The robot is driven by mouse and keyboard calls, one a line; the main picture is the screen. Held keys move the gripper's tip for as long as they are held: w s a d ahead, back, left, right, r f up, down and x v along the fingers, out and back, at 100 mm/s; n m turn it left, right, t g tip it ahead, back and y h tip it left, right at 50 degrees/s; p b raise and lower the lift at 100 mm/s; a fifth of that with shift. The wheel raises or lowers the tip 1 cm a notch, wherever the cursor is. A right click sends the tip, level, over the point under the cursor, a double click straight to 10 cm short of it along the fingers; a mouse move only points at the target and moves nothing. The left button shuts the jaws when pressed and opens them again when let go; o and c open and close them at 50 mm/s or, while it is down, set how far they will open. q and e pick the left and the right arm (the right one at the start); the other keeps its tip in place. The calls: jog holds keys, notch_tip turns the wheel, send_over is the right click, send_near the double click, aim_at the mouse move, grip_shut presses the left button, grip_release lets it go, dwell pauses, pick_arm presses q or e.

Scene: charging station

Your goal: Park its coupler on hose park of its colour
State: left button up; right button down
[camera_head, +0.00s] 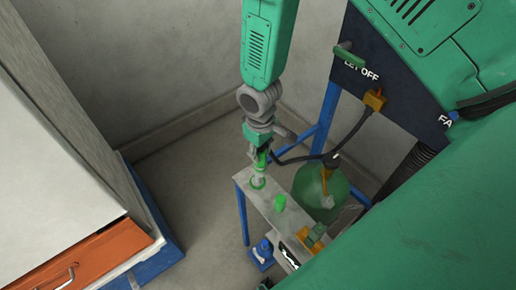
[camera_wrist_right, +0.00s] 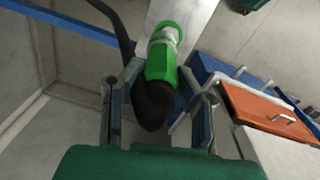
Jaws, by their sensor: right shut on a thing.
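My right gripper (camera_head: 260,148) hangs over the left end of a grey bench and is shut on a green coupler (camera_head: 262,160). In the wrist view the coupler (camera_wrist_right: 161,62) sits between the two fingers, its black rear end (camera_wrist_right: 153,105) towards me and a pale part (camera_wrist_right: 167,32) at its far end. Below it in the head view is a green ring (camera_head: 258,183) on the bench, apparently a hose park. The coupler's tip is over or at this ring; I cannot tell whether it is seated. A second green stub (camera_head: 280,203) stands nearby. My left gripper is not in view.
The grey bench (camera_head: 267,208) has blue legs and orange-yellow fittings (camera_head: 312,236) at its right end. A round green tank (camera_head: 320,190) stands beside it. A black hose (camera_head: 352,130) runs up to an orange fitting (camera_head: 374,100). An orange drawer (camera_head: 105,258) is at lower left.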

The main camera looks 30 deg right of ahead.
jog(key=shift+a+r, duration=0.15)
jog(key=shift+r, duration=0.05)
jog(key=shift+a+r+p, duration=0.35)
jog(key=shift+a+p, duration=0.05)
jog(key=shift+p, duration=0.1)
jog(key=shift+a, duration=0.2)
jog(key=shift+d+f, duration=0.1)
jog(key=shift+d, duration=0.5)
jog(key=shift+a, duration=0.75)
jog(key=shift+d, duration=0.8)
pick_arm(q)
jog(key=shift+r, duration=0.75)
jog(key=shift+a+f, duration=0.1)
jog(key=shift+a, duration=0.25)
pick_arm(e)
jog(key=shift+a, duration=0.35)
pick_arm(q)
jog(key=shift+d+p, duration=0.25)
jog(key=shift+p, duration=0.1)
pick_arm(e)
jog(key=shift+d, duration=0.25)
